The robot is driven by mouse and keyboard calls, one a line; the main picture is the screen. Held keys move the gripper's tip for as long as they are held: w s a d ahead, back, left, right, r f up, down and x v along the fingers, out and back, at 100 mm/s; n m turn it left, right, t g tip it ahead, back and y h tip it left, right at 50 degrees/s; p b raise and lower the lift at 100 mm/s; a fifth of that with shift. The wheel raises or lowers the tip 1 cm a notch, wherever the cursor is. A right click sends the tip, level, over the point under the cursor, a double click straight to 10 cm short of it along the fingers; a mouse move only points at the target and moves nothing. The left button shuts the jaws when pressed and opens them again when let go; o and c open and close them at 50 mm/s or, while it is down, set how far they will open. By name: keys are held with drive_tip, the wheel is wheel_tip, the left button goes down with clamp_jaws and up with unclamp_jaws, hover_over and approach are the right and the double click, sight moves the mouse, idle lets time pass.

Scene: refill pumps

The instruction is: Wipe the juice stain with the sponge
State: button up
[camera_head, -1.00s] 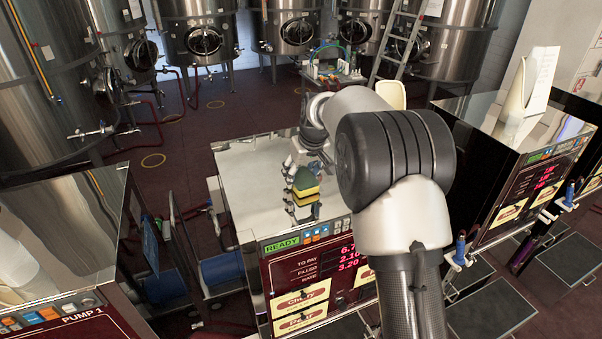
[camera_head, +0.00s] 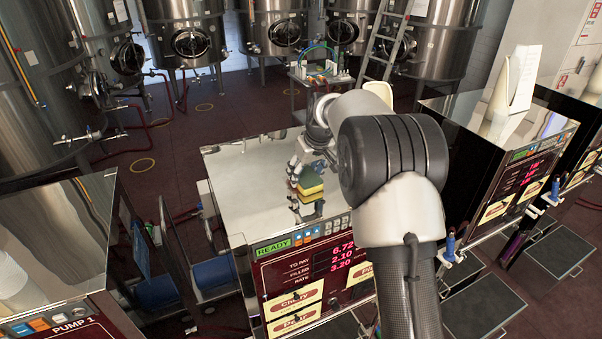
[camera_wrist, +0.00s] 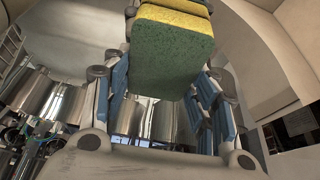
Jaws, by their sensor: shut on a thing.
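The sponge (camera_head: 311,184), yellow with a dark green side, is over the front part of the middle pump's shiny steel top (camera_head: 240,175). A yellow and green reflection shows just below it; I cannot tell whether the sponge touches the steel. My gripper (camera_head: 298,184) is shut on the sponge. In the wrist view the sponge (camera_wrist: 172,58) is at the top between the blue-padded fingers, its green face toward the camera. I cannot make out a juice stain in either view; my arm covers the right part of the pump top.
The middle pump's front has a lit READY panel (camera_head: 272,247) and fruit labels. Pump 1 (camera_head: 50,240) stands at left. Another pump (camera_head: 520,165) at right carries a white jug-like object (camera_head: 510,90). Steel tanks (camera_head: 190,35) and a ladder (camera_head: 385,40) stand behind.

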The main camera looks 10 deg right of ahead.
drive_tip(key=shift+w+d+p, duration=0.15)
drive_tip(key=shift+d, duration=0.75)
drive_tip(key=shift+w+d+p, duration=0.15)
drive_tip(key=shift+d, duration=0.7)
drive_tip(key=shift+f, duration=0.1)
